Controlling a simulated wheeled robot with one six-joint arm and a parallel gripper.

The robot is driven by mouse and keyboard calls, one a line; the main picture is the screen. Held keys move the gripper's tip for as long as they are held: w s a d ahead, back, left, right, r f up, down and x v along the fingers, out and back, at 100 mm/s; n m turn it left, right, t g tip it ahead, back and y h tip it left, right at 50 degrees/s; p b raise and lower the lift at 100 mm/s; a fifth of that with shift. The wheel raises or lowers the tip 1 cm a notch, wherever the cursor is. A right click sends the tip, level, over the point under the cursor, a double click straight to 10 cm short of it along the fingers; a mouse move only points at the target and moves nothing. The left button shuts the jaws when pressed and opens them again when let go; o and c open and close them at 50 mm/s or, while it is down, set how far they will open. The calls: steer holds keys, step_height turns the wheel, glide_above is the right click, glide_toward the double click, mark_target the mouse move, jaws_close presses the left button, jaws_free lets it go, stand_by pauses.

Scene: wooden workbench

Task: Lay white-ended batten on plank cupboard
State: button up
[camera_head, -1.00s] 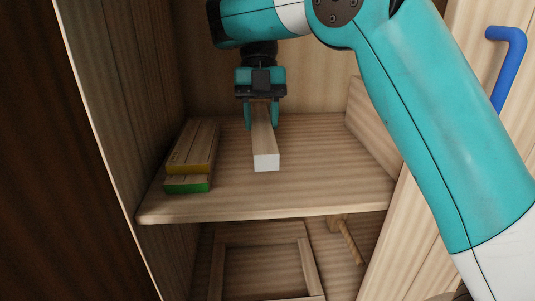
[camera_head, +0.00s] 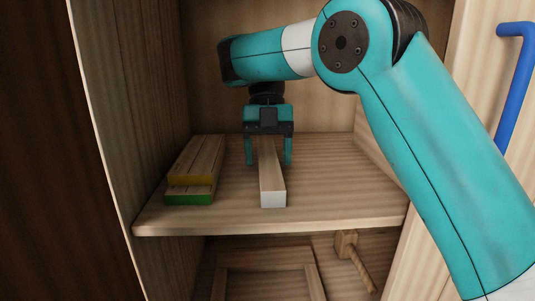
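The white-ended batten (camera_head: 272,185) lies on the upper shelf of the plank cupboard (camera_head: 330,190), its white end (camera_head: 273,200) toward the front edge. My gripper (camera_head: 269,164) points down over the batten with one finger on each side. The fingers stand apart from its sides, with a visible gap, so it is open. The batten's far end is hidden behind the gripper.
To the left, a yellow-ended batten (camera_head: 194,165) lies on a green-ended batten (camera_head: 190,199). The cupboard's left wall (camera_head: 130,110) is close to them. Shelf room is free to the right. Below are a wooden frame (camera_head: 268,268) and a mallet-like piece (camera_head: 347,244). A blue handle (camera_head: 518,85) is at right.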

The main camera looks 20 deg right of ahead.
steer(key=shift+r+p, duration=0.45)
steer(key=p+v, duration=1.1)
steer(key=p, duration=0.2)
steer(key=shift+r, duration=0.2)
